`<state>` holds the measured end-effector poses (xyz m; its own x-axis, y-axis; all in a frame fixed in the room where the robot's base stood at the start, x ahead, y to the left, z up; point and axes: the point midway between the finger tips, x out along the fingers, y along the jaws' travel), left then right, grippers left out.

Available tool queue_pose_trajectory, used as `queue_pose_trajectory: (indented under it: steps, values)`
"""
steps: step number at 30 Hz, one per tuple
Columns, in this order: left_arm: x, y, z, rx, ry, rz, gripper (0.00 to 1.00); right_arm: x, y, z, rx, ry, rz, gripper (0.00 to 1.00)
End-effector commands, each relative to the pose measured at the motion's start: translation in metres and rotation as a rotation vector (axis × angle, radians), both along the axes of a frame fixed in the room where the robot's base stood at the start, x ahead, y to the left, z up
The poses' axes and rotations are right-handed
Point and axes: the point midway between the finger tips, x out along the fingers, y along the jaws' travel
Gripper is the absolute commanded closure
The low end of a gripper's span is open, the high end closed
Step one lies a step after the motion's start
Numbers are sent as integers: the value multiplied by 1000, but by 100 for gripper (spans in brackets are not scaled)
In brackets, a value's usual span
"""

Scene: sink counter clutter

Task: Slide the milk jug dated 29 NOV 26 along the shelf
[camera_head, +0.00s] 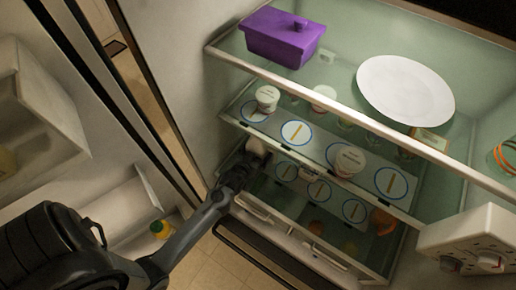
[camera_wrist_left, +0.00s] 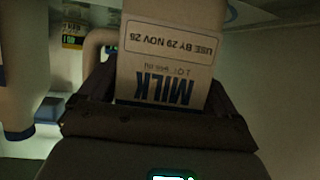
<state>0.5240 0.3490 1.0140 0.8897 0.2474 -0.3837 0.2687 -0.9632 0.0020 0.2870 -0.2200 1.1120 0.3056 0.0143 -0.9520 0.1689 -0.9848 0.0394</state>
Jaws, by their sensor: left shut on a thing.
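The milk jug (camera_wrist_left: 168,65) fills the middle of the left wrist view, with an upside-down label reading MILK and USE BY 29 NOV; the last year digits are hard to read. My left gripper (camera_wrist_left: 150,112) is shut on it, a finger on each side. In the head view my left gripper (camera_head: 243,168) reaches in to the left end of the lower fridge shelf, where a small pale part of the jug (camera_head: 256,147) shows. The rest of the jug is hidden by the arm and the shelf above. My right gripper is not in view.
The shelf above has blue-ringed circles and white tubs (camera_head: 267,98), (camera_head: 349,161). A purple container (camera_head: 284,36) and a white plate (camera_head: 405,90) sit on the top shelf. Another pale jug (camera_wrist_left: 15,95) stands at the left in the wrist view. The open fridge door (camera_head: 60,140) is at left.

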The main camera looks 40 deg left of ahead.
Motion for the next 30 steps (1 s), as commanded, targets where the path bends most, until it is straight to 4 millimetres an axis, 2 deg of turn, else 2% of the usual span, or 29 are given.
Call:
queue_pose_trajectory:
  steps: [13,14,15,23,30]
  values:
    - [-3,-2,0,0,-2,-2,93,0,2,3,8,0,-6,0]
    - [-3,-2,0,0,-2,-2,5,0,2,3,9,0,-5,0]
    - [-3,-2,0,0,-1,-2,0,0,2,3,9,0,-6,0]
    - [-4,-2,0,0,-1,-2,0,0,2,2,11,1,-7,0]
    - [-22,-6,6,1,0,-1,0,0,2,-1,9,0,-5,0]
